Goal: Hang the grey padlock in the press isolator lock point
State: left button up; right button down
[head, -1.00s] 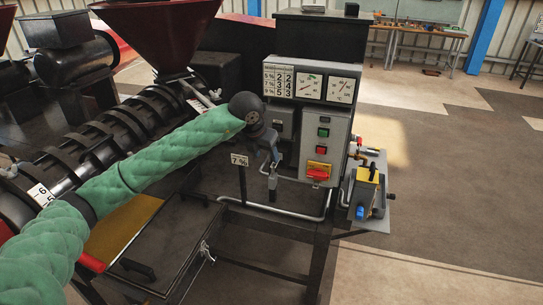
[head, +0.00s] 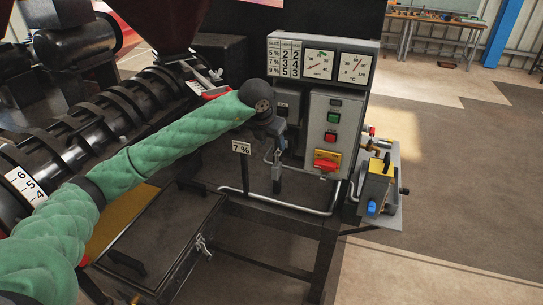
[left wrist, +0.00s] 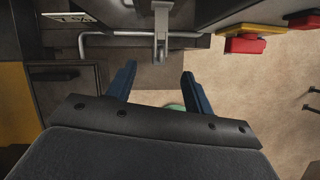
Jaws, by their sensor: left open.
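The press isolator (head: 327,161) is a red handle on a yellow plate, low on the grey control panel. It also shows in the left wrist view (left wrist: 246,45), upper right of my fingers. My left gripper (left wrist: 158,68) is open, with two blue fingers apart and nothing between them. In the head view, my left gripper (head: 277,155) is left of the isolator. A light grey strip with a darker lower end (left wrist: 160,47) hangs just beyond the fingertips. I cannot tell whether it is the padlock. The lock point cannot be made out. My right gripper is not in view.
The control panel (head: 346,104) stands behind and right of my gripper. A small 7 % sign (head: 241,147) and a bent grey pipe (head: 290,207) are close by. A yellow-topped pump unit (head: 376,184) sits right of the panel. The floor further right is clear.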

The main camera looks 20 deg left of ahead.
aim_at(276, 165)
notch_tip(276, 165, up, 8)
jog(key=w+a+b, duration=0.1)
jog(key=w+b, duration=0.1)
pick_arm(q)
jog(key=x, duration=0.3)
jog(key=p+x, duration=0.1)
jog(key=x, duration=0.2)
jog(key=s+p+x, duration=0.1)
jog(key=x, duration=0.2)
jog(key=shift+a+f, duration=0.15)
jog(key=shift+f, duration=0.05)
jog(key=shift+p+x, duration=0.4)
jog(key=shift+x, duration=0.55)
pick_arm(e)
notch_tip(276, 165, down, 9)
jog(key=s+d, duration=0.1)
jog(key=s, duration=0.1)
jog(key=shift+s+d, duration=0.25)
pick_arm(q)
jog(key=shift+c, duration=0.4)
grip_shut()
grip_release()
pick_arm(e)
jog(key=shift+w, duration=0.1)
